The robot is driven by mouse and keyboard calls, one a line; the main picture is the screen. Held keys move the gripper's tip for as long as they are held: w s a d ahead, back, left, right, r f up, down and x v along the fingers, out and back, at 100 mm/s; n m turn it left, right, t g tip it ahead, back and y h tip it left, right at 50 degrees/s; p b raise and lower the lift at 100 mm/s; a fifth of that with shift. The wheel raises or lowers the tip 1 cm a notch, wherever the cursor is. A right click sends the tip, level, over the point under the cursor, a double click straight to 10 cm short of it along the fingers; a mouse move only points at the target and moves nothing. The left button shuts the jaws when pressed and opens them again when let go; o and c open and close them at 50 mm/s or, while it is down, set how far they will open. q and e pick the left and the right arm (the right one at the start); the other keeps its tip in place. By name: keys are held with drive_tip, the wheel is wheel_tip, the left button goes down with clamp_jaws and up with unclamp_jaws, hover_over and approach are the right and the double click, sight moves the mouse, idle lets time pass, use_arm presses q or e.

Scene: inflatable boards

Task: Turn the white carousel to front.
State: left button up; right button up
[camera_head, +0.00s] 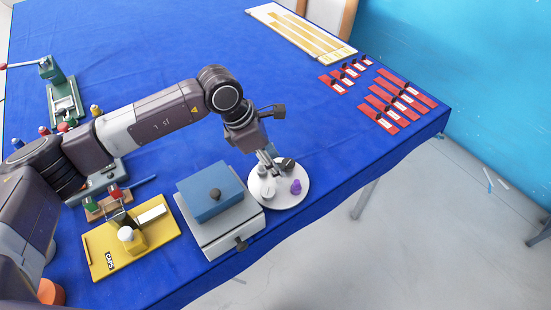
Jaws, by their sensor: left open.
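The white carousel (292,199) is a round disc on the blue table, near its front edge. On it stand a purple piece (296,187), a pale round piece (268,190) and a dark piece (287,164). My left gripper (269,165) is over the back left part of the disc, open, its fingers pointing down beside the dark and pale pieces. I cannot tell if it touches any of them. My right gripper is not in view.
A grey box with a blue top and dark knobs (226,229) stands close left of the carousel. A yellow board (104,264) lies further left. Red cards (378,122) lie at the right edge. The table (290,100) is clear behind the carousel.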

use_arm(q)
drive_tip(key=shift+w+d+f, duration=0.2)
drive_tip(key=shift+f, duration=0.4)
drive_tip(key=shift+s+r, duration=0.1)
drive_tip(key=shift+c, duration=0.3)
clamp_jaws()
